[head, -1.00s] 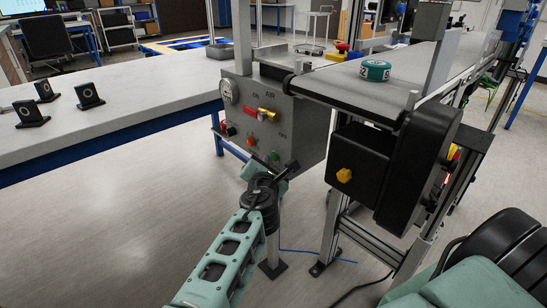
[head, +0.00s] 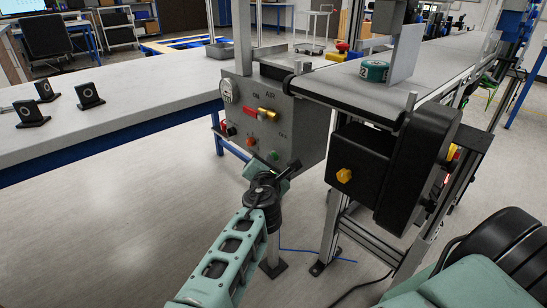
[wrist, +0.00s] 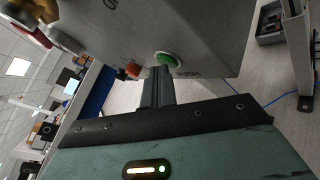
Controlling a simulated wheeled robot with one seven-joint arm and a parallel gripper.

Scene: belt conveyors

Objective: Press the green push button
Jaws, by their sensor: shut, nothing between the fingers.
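The green push button (head: 273,156) sits low on the grey control box (head: 247,92) beside the conveyor. It also shows in the wrist view (wrist: 170,59), beside the lettering "PUSH". My gripper (head: 293,166) is just in front of the box, below and to the right of the button in the head view. In the wrist view its shut, empty fingers (wrist: 164,73) point at the box, and their tips overlap the button's lower edge. I cannot tell whether they touch it.
An orange button (head: 250,141) and a red-and-yellow valve (head: 261,113) are on the same panel. A teal roll (head: 373,70) lies on the conveyor (head: 345,88) to the right. A white table (head: 130,100) stands to the left. The floor between is clear.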

